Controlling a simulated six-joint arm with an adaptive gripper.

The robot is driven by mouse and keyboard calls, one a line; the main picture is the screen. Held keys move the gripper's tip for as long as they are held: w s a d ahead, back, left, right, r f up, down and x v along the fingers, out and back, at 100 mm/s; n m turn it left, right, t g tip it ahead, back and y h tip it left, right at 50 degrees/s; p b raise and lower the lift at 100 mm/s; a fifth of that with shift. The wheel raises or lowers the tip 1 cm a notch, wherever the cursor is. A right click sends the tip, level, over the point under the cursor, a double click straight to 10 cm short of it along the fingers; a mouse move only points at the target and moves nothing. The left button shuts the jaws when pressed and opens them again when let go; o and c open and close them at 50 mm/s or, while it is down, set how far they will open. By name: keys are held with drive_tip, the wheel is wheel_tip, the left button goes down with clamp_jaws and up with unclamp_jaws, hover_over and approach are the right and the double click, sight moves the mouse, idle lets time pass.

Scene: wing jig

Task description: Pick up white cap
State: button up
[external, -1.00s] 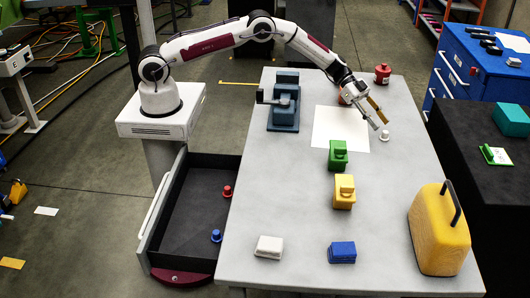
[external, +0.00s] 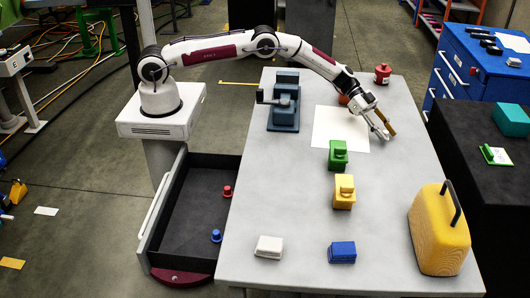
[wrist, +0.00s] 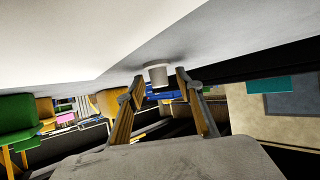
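The white cap (wrist: 158,75) shows in the wrist view against the pale table surface, which fills the upper part of that picture. It lies between the tips of my gripper's two fingers, or just beyond them, with a gap visible on both sides. My gripper (wrist: 161,86) is open. In the external view my gripper (external: 385,134) is low over the right part of the table, beside the white sheet. There the fingers cover the cap's place, and I cannot make the cap out clearly.
The white sheet (external: 340,140) lies left of my gripper. A green block (external: 338,155) and a yellow block (external: 344,192) stand nearer the front. A red knobbed piece (external: 382,74) stands at the back. The yellow case (external: 438,232) is at front right. Table between gripper and case is clear.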

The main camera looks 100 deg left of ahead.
drive_tip(key=shift+c, duration=0.3)
drive_tip(key=c, duration=0.9)
drive_tip(key=shift+o, duration=0.2)
drive_tip(key=shift+r, duration=0.15)
drive_tip(key=shift+r, duration=4.85)
